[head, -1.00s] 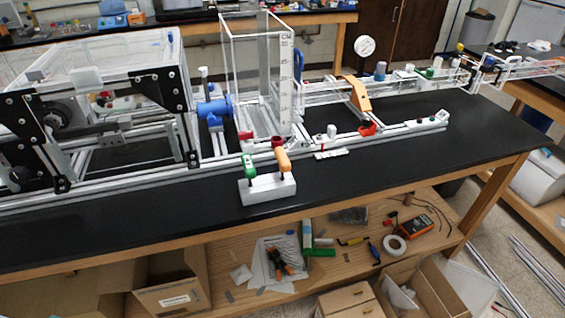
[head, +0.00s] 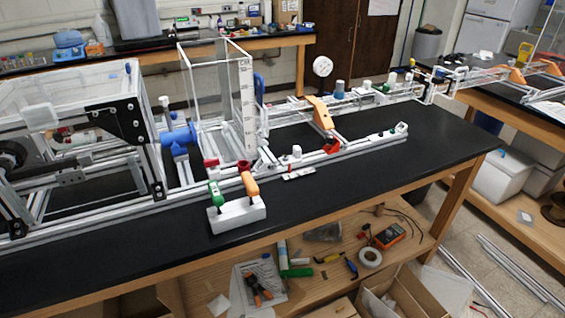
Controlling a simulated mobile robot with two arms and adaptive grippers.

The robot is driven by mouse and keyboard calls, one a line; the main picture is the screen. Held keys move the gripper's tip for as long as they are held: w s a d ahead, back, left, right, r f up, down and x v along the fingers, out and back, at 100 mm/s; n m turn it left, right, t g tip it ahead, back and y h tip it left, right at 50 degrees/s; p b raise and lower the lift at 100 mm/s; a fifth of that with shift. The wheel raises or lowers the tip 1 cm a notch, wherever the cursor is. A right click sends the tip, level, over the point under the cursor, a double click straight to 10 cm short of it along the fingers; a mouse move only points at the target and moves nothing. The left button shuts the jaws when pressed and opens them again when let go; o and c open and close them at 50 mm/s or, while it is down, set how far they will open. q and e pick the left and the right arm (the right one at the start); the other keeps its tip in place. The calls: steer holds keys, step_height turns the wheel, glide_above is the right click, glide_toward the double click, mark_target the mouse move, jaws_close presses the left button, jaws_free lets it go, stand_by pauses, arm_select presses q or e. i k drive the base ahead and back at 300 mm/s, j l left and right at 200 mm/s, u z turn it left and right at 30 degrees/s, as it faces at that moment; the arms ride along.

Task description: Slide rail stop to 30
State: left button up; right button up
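A short white scale strip (head: 299,174) lies on the black bench top along the front rail (head: 345,151). A thin red mark (head: 289,168) stands at its left part; its reading is too small to make out. A small white knob-like part (head: 297,151) sits on the rail just behind the strip. It may be the rail stop, but I cannot tell for sure. A red-orange part (head: 332,145) sits on the rail to the right, below an orange bracket (head: 320,113). Neither of my grippers is in view.
A white block (head: 238,214) with a green-handled and an orange-handled tool stands near the bench's front edge. A clear tank (head: 215,100) and a blue valve-like part (head: 180,137) stand left of the strip.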

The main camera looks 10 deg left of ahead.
mark_target(295, 158)
steer(key=i+l+z, duration=0.15)
steer(key=z, duration=0.35)
steer(key=i+l+z, duration=0.15)
steer(key=z, duration=0.3)
steer(key=i+j, duration=0.05)
